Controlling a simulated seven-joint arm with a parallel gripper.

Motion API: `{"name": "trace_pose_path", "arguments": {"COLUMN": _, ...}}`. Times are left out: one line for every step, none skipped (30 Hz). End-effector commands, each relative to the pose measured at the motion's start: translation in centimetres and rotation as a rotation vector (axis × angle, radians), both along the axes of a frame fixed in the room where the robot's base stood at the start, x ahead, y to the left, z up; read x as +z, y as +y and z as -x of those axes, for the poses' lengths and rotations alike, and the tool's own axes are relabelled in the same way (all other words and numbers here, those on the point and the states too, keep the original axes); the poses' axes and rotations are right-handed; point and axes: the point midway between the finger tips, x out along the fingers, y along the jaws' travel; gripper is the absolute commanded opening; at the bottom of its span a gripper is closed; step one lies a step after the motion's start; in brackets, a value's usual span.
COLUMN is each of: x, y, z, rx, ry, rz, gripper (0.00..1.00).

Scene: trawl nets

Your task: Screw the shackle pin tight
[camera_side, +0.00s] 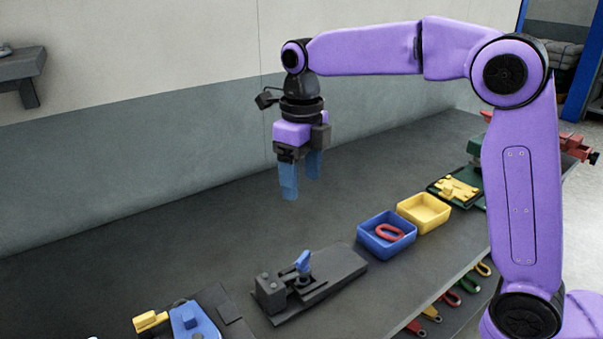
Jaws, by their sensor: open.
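My gripper (302,187) hangs in the air above the workbench, with its two blue fingers pointing down, apart and empty. Below it on the bench is a dark grey fixture (325,284) with a block at its left end. A small part with a blue tab (303,262) stands upright in the fixture; it may be the shackle pin, but it is too small to be sure. The gripper is above the fixture and clear of it. A red ring-shaped piece (389,232) lies in a blue bin; I cannot tell whether it is a shackle.
The blue bin (364,243) and a yellow bin (402,211) stand right of the fixture. A green tray (437,189) with yellow pieces is behind them. A blue and yellow device (190,320) sits at front left. Tools hang along the front edge. The bench's back left is clear.

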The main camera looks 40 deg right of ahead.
Motion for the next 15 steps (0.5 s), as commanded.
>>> {"name": "trace_pose_path", "arguments": {"x": -0.01, "y": 0.0, "z": 0.0, "rx": 0.0, "ry": 0.0, "rz": 0.0, "gripper": 0.7}}
{"name": "trace_pose_path", "arguments": {"x": -0.01, "y": 0.0, "z": -0.01, "rx": 0.0, "ry": 0.0, "rz": 0.0, "gripper": 0.7}}
{"name": "trace_pose_path", "arguments": {"x": -0.02, "y": 0.0, "z": -0.01, "rx": 0.001, "ry": 0.0, "rz": 0.0, "gripper": 0.7}}
{"name": "trace_pose_path", "arguments": {"x": -0.02, "y": 0.0, "z": -0.01, "rx": 0.004, "ry": 0.0, "rz": 0.0, "gripper": 0.7}}
{"name": "trace_pose_path", "arguments": {"x": -0.02, "y": 0.0, "z": -0.01, "rx": 0.012, "ry": 0.0, "rz": 0.0, "gripper": 0.7}}
{"name": "trace_pose_path", "arguments": {"x": -0.03, "y": 0.0, "z": -0.01, "rx": 0.03, "ry": -0.001, "rz": 0.0, "gripper": 0.7}}
{"name": "trace_pose_path", "arguments": {"x": -0.03, "y": 0.0, "z": -0.01, "rx": 0.053, "ry": -0.001, "rz": 0.0, "gripper": 0.7}}
{"name": "trace_pose_path", "arguments": {"x": -0.04, "y": 0.02, "z": -0.01, "rx": 0.082, "ry": -0.001, "rz": 0.0, "gripper": 0.7}}
{"name": "trace_pose_path", "arguments": {"x": -0.05, "y": 0.02, "z": -0.01, "rx": 0.132, "ry": -0.001, "rz": 0.0, "gripper": 0.7}}
{"name": "trace_pose_path", "arguments": {"x": -0.06, "y": 0.01, "z": -0.02, "rx": 0.178, "ry": -0.001, "rz": 0.0, "gripper": 0.7}}
{"name": "trace_pose_path", "arguments": {"x": -0.07, "y": 0.0, "z": -0.02, "rx": 0.231, "ry": -0.001, "rz": 0.0, "gripper": 0.7}}
{"name": "trace_pose_path", "arguments": {"x": -0.08, "y": -0.01, "z": -0.02, "rx": 0.308, "ry": -0.001, "rz": 0.001, "gripper": 0.7}}
{"name": "trace_pose_path", "arguments": {"x": -0.09, "y": -0.01, "z": -0.01, "rx": 0.371, "ry": -0.001, "rz": 0.001, "gripper": 0.7}}
{"name": "trace_pose_path", "arguments": {"x": -0.1, "y": 0.02, "z": 0.0, "rx": 0.436, "ry": 0.0, "rz": 0.001, "gripper": 0.7}}
{"name": "trace_pose_path", "arguments": {"x": -0.12, "y": 0.04, "z": 0.02, "rx": 0.524, "ry": 0.0, "rz": 0.002, "gripper": 0.7}}
